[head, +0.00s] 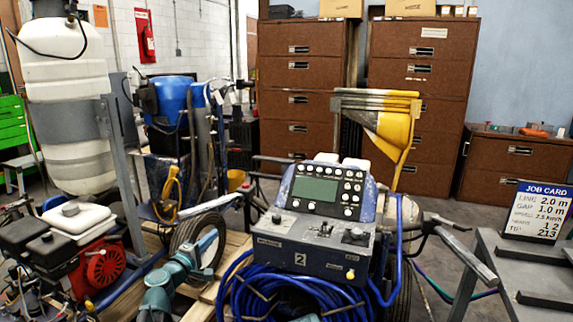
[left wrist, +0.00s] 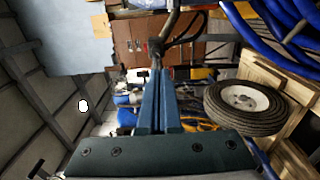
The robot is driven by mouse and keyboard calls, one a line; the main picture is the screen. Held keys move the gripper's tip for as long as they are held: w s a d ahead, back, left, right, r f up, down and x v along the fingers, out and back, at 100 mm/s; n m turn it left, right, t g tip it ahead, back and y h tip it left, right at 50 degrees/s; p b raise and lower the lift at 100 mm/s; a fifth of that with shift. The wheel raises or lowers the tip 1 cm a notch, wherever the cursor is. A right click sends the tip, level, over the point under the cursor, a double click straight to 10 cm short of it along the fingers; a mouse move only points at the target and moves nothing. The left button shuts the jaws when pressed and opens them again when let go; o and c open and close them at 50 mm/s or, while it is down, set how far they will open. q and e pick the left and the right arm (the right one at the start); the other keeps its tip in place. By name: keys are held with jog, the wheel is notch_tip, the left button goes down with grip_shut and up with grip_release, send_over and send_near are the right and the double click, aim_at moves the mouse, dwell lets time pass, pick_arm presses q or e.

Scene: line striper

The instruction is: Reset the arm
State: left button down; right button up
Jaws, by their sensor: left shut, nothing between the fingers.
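My left arm comes up from the bottom left of the head view, with the left gripper (head: 208,240) in front of a wheel and beside the line striper. In the left wrist view the gripper's two blue fingers (left wrist: 160,95) lie together, shut with nothing between them. Dark curved rods show beyond the fingertips; I cannot tell the exact gap. The line striper's grey control console (head: 312,245), with a screen, knobs and the number 2, stands in the middle of the head view. My right gripper is not in view.
A grey-ended handlebar (head: 210,204) is just above my left gripper. Blue hose (head: 262,292) coils below the console. A black tire (left wrist: 245,107) is right of the fingers. A red-and-black engine (head: 103,267) is at left, a job card (head: 538,210) at right, brown cabinets (head: 300,75) behind.

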pick_arm(q)
jog(key=s+d+f+m+g+h, duration=0.1)
jog(key=s+d+f+m+g, duration=0.6)
jog(key=d, duration=0.4)
jog(key=s+d+f+m+g+h, duration=0.1)
jog(key=s+d+f+m+g, duration=0.35)
jog(key=s+d+f, duration=0.4)
jog(key=s+a+f+m+g+y, duration=0.25)
jog(key=s+y, duration=0.25)
jog(key=s, duration=0.4)
jog(key=s+a+f+m+g+y, duration=0.1)
jog(key=s+f+m+g+y, duration=0.3)
jog(key=s, duration=0.6)
notch_tip(320, 180, up, 30)
jog(key=p, duration=2.9)
jog(key=shift+w+d+f+t, duration=0.2)
jog(key=shift+w+d+t, duration=0.05)
jog(key=shift+w+t, duration=0.2)
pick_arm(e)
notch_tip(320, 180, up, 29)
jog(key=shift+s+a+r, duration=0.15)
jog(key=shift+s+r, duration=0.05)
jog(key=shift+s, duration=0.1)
